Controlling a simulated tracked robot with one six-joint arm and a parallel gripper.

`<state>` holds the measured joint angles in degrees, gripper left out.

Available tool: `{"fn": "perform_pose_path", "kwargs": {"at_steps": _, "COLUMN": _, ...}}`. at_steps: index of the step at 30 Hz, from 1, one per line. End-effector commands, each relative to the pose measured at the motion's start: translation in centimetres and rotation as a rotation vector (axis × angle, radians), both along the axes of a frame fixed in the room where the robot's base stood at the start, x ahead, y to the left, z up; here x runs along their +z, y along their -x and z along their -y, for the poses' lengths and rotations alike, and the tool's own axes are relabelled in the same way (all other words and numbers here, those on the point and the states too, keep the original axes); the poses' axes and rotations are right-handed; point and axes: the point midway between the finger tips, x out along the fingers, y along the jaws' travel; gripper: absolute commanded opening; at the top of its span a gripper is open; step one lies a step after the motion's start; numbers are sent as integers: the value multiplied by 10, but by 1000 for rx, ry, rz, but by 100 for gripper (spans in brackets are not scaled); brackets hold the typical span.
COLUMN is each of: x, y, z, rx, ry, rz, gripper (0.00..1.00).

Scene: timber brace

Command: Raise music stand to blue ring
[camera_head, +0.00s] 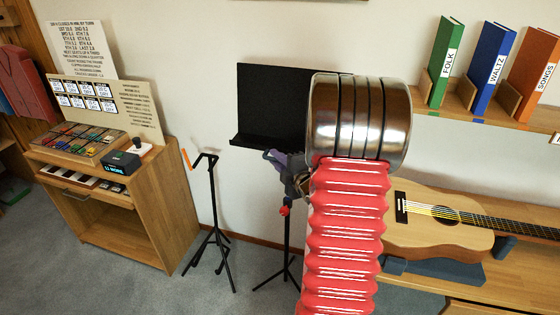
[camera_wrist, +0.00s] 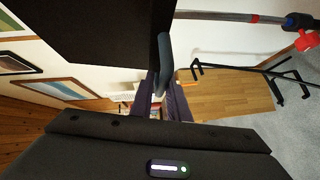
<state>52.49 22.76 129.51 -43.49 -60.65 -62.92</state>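The music stand's black desk (camera_head: 272,100) is in front of the wall in the head view, its right side hidden by my arm. It fills the upper left of the wrist view (camera_wrist: 80,30). The stand's silver pole (camera_wrist: 220,16) carries a red band (camera_wrist: 255,18). A dark blue collar (camera_wrist: 293,20) and a red knob (camera_wrist: 306,40) are farther along it; the knob also shows in the head view (camera_head: 284,210). No separate blue ring is clear. My gripper (camera_wrist: 160,95) is at the desk's lower edge; whether its fingers grip the edge is unclear.
A smaller black stand (camera_head: 213,215) stands just left of the music stand. A wooden cabinet (camera_head: 150,215) is at the left. A guitar (camera_head: 425,225) lies on a bench at the right, below a shelf of binders (camera_head: 490,65). Grey carpet is free in front.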

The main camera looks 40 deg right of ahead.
Motion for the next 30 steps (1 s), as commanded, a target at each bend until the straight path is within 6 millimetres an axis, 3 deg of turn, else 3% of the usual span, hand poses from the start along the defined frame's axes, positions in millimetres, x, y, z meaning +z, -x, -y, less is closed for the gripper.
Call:
{"fn": "perform_pose_path", "kwargs": {"at_steps": 6, "x": -2, "y": 2, "z": 2, "rx": -7, "ry": -3, "rz": -3, "gripper": 29}}
{"fn": "perform_pose_path", "kwargs": {"at_steps": 17, "x": -2, "y": 9, "z": 2, "rx": -11, "ry": -4, "rz": -7, "gripper": 29}}
{"fn": "perform_pose_path", "kwargs": {"at_steps": 23, "x": 1, "y": 30, "z": -3, "rx": -13, "ry": -5, "rz": -6, "gripper": 29}}
{"fn": "perform_pose_path", "kwargs": {"at_steps": 30, "x": 7, "y": 70, "z": -13, "rx": -15, "ry": -3, "rz": -5, "gripper": 29}}
